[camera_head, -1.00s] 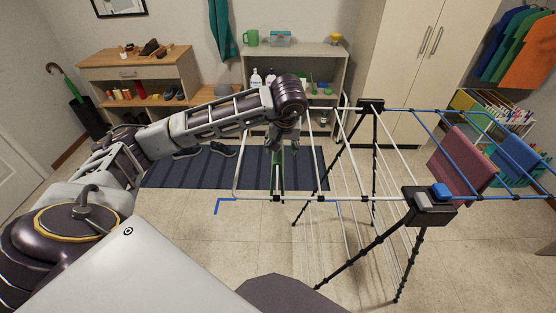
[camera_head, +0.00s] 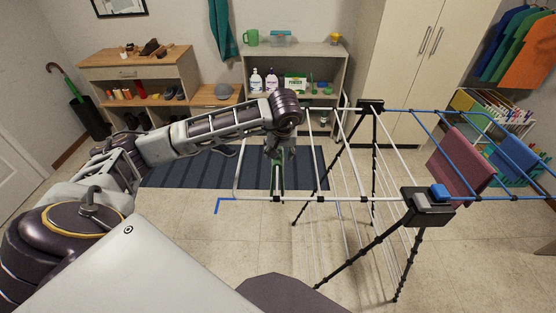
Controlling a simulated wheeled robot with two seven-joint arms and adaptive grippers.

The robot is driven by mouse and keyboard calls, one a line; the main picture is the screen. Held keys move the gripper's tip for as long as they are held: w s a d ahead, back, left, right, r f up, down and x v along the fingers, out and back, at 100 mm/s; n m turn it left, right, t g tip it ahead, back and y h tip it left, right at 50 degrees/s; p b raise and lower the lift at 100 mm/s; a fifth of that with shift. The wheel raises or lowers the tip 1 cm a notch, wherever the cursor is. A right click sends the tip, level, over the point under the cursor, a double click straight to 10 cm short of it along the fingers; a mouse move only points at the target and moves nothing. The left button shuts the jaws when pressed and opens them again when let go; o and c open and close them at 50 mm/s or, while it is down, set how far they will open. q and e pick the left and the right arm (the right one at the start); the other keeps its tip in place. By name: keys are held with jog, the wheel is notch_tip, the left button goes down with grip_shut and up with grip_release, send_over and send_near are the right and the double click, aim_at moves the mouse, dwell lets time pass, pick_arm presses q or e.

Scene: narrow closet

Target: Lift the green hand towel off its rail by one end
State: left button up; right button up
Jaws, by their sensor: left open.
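My left gripper (camera_head: 277,158) is open and points down just above or around the towel's upper part. I cannot tell whether its fingers touch the towel. The gripper and wrist hide the towel's top and part of its rail. My right gripper is not in view.
A maroon towel (camera_head: 461,158) and a blue towel (camera_head: 519,156) hang on the rack's right wing. A shelf with bottles (camera_head: 271,81) and a powder box (camera_head: 295,84) stands behind. A striped mat (camera_head: 200,168) lies on the floor, left of the rack.

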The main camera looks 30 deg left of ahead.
pick_arm(q)
jog(key=shift+x, duration=0.9)
jog(key=shift+w+a+f, duration=0.15)
jog(key=shift+w+f, duration=0.05)
jog(key=shift+f, duration=0.2)
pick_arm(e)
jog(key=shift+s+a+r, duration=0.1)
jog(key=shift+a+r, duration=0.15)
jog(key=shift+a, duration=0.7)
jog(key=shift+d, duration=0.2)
